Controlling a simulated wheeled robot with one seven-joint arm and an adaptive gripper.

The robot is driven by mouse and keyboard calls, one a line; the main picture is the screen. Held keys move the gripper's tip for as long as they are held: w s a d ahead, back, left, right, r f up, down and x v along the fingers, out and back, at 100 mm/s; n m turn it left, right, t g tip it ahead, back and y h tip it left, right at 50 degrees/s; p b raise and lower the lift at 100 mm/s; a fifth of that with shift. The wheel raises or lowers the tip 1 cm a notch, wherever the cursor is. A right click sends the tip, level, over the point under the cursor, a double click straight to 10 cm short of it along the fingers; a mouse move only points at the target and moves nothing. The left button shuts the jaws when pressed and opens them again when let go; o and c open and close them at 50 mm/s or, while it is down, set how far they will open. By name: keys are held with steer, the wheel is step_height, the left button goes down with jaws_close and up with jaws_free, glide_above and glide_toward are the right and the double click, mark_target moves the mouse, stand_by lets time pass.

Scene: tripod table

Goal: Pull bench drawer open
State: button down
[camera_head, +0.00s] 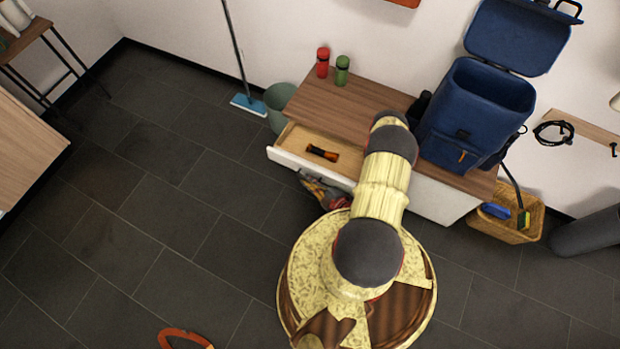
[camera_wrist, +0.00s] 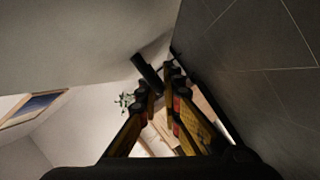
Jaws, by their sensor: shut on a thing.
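The low wooden bench (camera_head: 335,97) stands against the wall. Its left drawer (camera_head: 290,159) is pulled partly out, and its pale inside shows. A dark and orange object (camera_head: 322,153) lies in the drawer. My gripper (camera_head: 325,188) is at the front of this drawer, partly hidden by my own arm. In the wrist view my fingers (camera_wrist: 162,88) are close together at a dark bar, the drawer handle (camera_wrist: 147,72). They are shut on it. The exact contact is hard to make out in the dim picture.
A blue backpack (camera_head: 455,137) stands open on the bench, with red (camera_head: 322,62) and green (camera_head: 342,70) bottles at its left end. A bin (camera_head: 281,97) and mop (camera_head: 249,105) stand left. A basket (camera_head: 507,220) is right. Floor left of the drawer is clear.

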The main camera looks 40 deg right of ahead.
steer(key=c, duration=2)
jaws_free()
steer(key=shift+v, duration=6.05)
